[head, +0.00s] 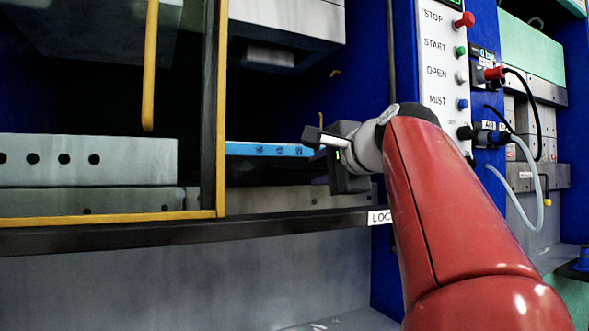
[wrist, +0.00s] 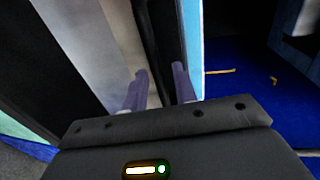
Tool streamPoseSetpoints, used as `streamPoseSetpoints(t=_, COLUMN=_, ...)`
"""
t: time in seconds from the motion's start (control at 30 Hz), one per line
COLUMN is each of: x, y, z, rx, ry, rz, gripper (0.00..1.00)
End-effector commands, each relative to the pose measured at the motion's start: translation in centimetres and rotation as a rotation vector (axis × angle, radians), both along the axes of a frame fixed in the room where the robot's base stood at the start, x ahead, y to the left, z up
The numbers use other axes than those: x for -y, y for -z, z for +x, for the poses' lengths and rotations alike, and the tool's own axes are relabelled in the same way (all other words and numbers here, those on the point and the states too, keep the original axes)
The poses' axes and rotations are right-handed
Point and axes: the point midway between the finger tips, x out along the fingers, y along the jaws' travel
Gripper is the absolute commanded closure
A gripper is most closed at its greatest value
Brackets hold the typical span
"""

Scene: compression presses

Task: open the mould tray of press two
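A light blue strip with small markings (head: 270,149), which may be the edge of the mould tray, lies above a grey metal block (head: 290,199) inside the blue press. It also shows as a blue edge in the wrist view (wrist: 194,45). My gripper (head: 318,138) is in front of the strip's right end in the head view. In the wrist view its two purple-grey fingers (wrist: 160,88) stand apart, with a dark band and pale metal beyond them. Nothing is clearly held. Contact with the strip cannot be told. No press number is readable.
A yellow-edged guard frame (head: 221,110) with a yellow handle (head: 150,65) stands at left. Right of my gripper is a panel (head: 437,60) with STOP, START, OPEN and MIST buttons. A dark rail (head: 180,233) runs below the opening. Cables (head: 530,130) hang at right.

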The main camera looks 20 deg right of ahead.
Motion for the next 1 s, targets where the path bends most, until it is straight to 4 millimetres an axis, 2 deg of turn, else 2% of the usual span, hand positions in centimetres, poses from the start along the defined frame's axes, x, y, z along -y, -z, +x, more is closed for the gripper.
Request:
streamPoseSetpoints(t=0.33, x=-0.05, y=0.1, z=0.55, rx=0.001, ry=0.0, rz=-0.001, gripper=0.72)
streamPoseSetpoints(t=0.5, x=-0.05, y=0.11, z=0.54, rx=0.0, ry=0.0, rz=-0.001, gripper=0.94)
streamPoseSetpoints(t=0.57, x=-0.05, y=0.11, z=0.54, rx=0.0, ry=0.0, rz=-0.001, gripper=1.0)
streamPoseSetpoints(t=0.87, x=-0.06, y=0.13, z=0.48, rx=0.0, ry=0.0, rz=-0.001, gripper=1.0)
streamPoseSetpoints(t=1.0, x=-0.04, y=0.16, z=-0.26, rx=0.0, ry=0.0, rz=-0.001, gripper=1.0)
